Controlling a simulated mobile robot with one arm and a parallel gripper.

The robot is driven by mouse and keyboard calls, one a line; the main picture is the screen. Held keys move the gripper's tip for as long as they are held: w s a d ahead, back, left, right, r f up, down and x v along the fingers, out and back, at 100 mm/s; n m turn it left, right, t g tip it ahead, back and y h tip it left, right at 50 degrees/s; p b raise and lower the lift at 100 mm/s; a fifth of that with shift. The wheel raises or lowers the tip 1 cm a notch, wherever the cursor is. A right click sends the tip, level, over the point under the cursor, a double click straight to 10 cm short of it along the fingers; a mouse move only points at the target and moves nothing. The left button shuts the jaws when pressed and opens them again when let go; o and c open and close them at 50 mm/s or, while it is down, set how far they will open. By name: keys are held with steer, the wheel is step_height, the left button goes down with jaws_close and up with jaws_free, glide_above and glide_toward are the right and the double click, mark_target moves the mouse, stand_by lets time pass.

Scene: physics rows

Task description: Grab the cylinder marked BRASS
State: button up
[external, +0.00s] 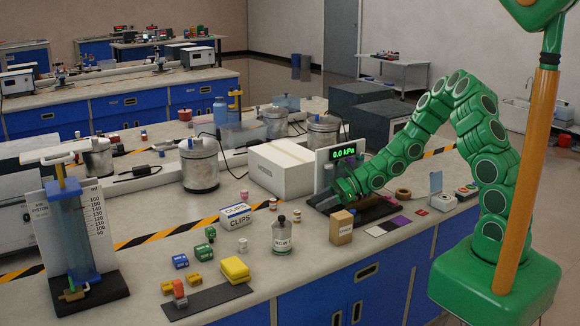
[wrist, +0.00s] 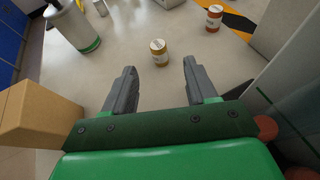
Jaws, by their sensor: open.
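A small cylinder with a white top and a yellow-brown band (wrist: 160,54) stands upright on the bench in the wrist view, ahead of and between my fingertips. It appears to be the small cylinder (external: 297,215) in the external view. Its lettering is too small to read. A second small cylinder, with a red-brown band (wrist: 213,18), stands farther off to the right. My gripper (wrist: 160,70) is open, with nothing between its fingers. In the external view my gripper (external: 341,190) is low beside the pressure display, and its fingers are hard to make out.
A cardboard box (wrist: 38,112) is close on my left, also seen in the external view (external: 341,228). A bottle (wrist: 75,28) stands beyond it. A pale panel (wrist: 285,72) is close on my right. A white CLIPS box (external: 235,216) lies farther along the bench.

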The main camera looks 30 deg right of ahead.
mark_target(301, 221)
steer(key=shift+x, duration=3.8)
steer(key=shift+s, duration=0.15)
steer(key=shift+c, duration=0.3)
jaws_close()
